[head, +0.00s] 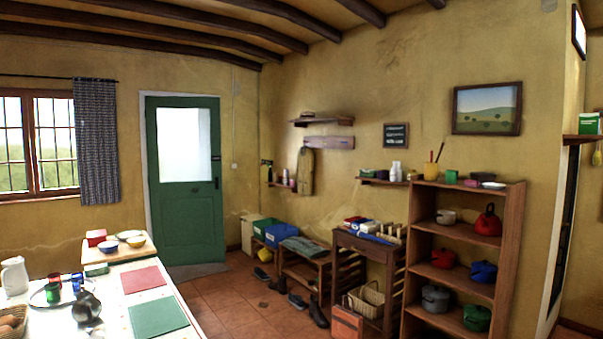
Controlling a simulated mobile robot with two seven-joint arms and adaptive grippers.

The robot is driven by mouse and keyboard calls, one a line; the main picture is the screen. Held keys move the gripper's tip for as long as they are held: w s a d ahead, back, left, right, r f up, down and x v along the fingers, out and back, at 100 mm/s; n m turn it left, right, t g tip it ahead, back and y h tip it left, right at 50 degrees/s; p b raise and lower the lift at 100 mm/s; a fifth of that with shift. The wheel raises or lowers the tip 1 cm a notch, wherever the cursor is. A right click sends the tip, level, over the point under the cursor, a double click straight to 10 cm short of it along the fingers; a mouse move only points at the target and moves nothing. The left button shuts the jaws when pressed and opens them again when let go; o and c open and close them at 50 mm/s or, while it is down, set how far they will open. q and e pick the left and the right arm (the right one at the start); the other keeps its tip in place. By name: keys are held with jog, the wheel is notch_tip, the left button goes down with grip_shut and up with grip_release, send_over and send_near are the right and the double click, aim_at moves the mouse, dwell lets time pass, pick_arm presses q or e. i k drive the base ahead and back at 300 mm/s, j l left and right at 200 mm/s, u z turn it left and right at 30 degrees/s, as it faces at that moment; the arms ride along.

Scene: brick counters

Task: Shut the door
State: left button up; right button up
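A green door (186,222) with a bright frosted glass pane (184,145) in its upper half stands in the far wall, left of centre. Its dark handle (216,183) is near the right edge. A pale frame shows along the door's left side and top, but hardly at all on its right side. I cannot tell from here whether the door is fully closed or slightly ajar. Neither of my grippers is in view, and nothing touches the door.
A white counter (115,305) with dishes and mats fills the lower left. A shelf unit with pots (462,250), a dark rack (365,260) and a low bench (303,270) with shoes line the right wall. Tiled floor (235,305) is open between them, leading to the door.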

aim_at(187, 224)
jog(key=z, duration=0.2)
jog(key=i+l+z, duration=0.1)
jog(key=i+z, duration=0.5)
jog(key=i+l, duration=0.1)
jog(key=i, duration=0.75)
jog(key=i+l+u, duration=0.1)
jog(key=i, duration=0.7)
jog(key=i+j+u, duration=0.1)
jog(key=i+u, duration=0.6)
jog(key=i, duration=0.15)
jog(key=i+l+u, duration=0.15)
jog(key=i+u, duration=0.2)
jog(key=i+j+u, duration=0.1)
jog(key=i+u, duration=0.35)
jog(key=i, duration=0.25)
jog(key=i+l+u, duration=0.15)
jog(key=i+u, duration=0.25)
jog(key=i, duration=0.35)
jog(key=i+u, duration=0.2)
jog(key=i, duration=0.3)
jog(key=i+u, duration=0.2)
jog(key=i, duration=0.3)
jog(key=i+l+u, duration=0.15)
jog(key=i, duration=0.35)
jog(key=i+j+u, duration=0.1)
jog(key=i+u, duration=0.15)
jog(key=i, duration=0.15)
jog(key=i+u, duration=0.25)
jog(key=i, duration=0.15)
